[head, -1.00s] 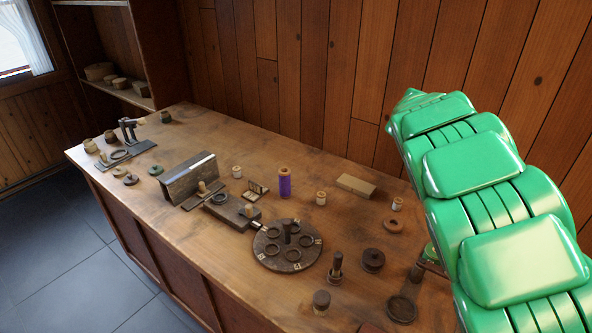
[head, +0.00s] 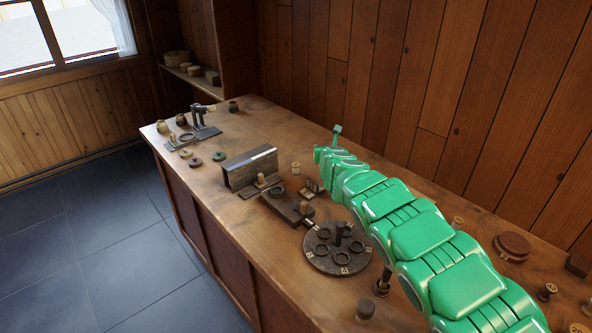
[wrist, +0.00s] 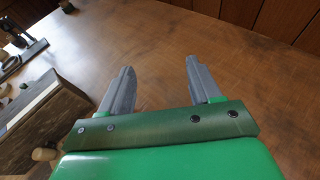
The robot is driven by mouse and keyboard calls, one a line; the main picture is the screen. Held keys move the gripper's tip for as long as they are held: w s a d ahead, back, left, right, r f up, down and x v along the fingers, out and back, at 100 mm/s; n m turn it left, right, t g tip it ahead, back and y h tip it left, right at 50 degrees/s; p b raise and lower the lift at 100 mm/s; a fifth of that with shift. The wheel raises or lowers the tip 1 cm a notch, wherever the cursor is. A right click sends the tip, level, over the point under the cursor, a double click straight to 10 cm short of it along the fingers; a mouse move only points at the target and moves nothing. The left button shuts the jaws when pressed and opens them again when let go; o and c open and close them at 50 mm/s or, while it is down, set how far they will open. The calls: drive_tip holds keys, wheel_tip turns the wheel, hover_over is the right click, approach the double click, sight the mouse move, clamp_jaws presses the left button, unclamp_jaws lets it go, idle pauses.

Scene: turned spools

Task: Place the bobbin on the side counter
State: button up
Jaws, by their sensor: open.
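My gripper (head: 336,134) is over the back of the wooden bench. In the wrist view my gripper (wrist: 160,67) has its two grey fingers apart, with only bare wood between and beyond them. The purple-wound bobbin seen earlier is not visible now; my green arm covers that part of the bench. A small pale spool (head: 296,168) stands left of the arm. I cannot tell which surface is the side counter; the long wooden bench (head: 225,215) is the only counter I can make out.
A round dark stand with rings (head: 313,262), a dark block (head: 243,172) and a dark knob (head: 365,310) sit near my arm. A vice-like tool (head: 197,125) is at the far left end. A shelf (head: 172,68) holds bowls. The back middle of the bench is clear.

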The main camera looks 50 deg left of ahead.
drive_tip(key=n+g, duration=0.1)
drive_tip(key=n, duration=0.1)
approach(295, 164)
drive_tip(key=shift+w+a+f+y, duration=0.4)
drive_tip(key=shift+w+a+f, duration=0.6)
drive_tip(key=shift+w+a, duration=0.15)
drive_tip(key=shift+x, duration=1.25)
drive_tip(key=shift+g, duration=0.3)
drive_tip(key=shift+x, duration=2)
drive_tip(key=shift+w+a+f, duration=0.2)
drive_tip(key=shift+w+a, duration=0.1)
drive_tip(key=c, duration=1.1)
